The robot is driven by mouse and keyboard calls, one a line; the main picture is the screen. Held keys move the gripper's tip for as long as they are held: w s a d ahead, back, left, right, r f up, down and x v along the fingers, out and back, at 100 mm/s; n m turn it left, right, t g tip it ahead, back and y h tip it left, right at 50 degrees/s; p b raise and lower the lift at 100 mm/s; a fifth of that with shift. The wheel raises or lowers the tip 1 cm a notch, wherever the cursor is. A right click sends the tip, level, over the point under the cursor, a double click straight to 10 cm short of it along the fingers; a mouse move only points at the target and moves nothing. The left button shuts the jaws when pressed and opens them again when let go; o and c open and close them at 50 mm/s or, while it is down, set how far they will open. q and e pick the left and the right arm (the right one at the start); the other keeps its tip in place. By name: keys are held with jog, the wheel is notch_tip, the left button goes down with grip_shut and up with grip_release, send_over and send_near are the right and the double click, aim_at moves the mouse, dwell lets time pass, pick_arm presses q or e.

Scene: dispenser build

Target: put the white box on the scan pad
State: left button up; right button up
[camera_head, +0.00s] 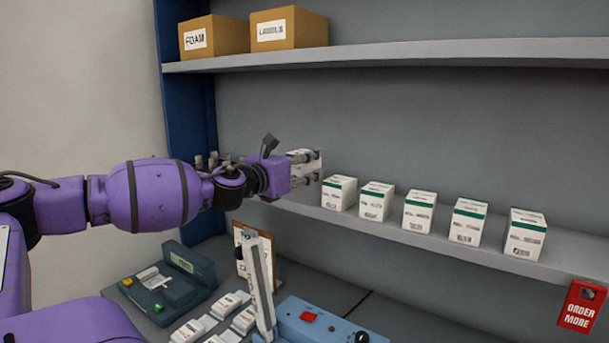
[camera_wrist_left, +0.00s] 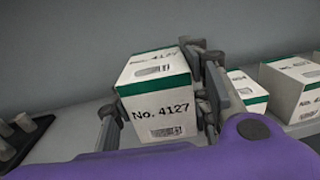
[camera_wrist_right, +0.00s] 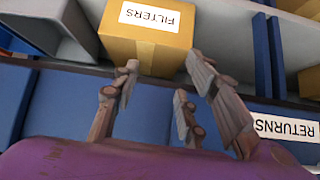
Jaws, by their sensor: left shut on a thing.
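My left gripper (camera_head: 312,168) is shut on a white box (camera_head: 302,155) with a green band, at the left of the row on the middle shelf. In the left wrist view the box (camera_wrist_left: 160,105) reads "No. 4127" and sits upright between the fingers (camera_wrist_left: 158,112). In the head view the gripper hides most of it. Which device is the scan pad I cannot tell: a dark green unit with buttons (camera_head: 178,296) and a blue unit with a red button (camera_head: 310,322) stand on the bench. My right gripper (camera_wrist_right: 165,90) is open and empty.
Several similar white boxes (camera_head: 418,212) stand along the shelf (camera_head: 480,250) to the right. Small white packets (camera_head: 232,303) and an upright grey post (camera_head: 261,285) are on the bench. In the right wrist view, a carton marked "FILTERS" (camera_wrist_right: 148,38) lies beyond the fingers.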

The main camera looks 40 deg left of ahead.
pick_arm(q)
jog(key=shift+s+d+r, duration=0.4)
jog(key=shift+r, duration=0.15)
jog(key=shift+s+d+r, duration=0.35)
jog(key=shift+s+r, duration=0.05)
jog(key=shift+r, duration=0.15)
jog(key=s+d+r, duration=0.5)
jog(key=s+d, duration=0.1)
jog(key=s, duration=0.1)
jog(key=shift+d, duration=0.15)
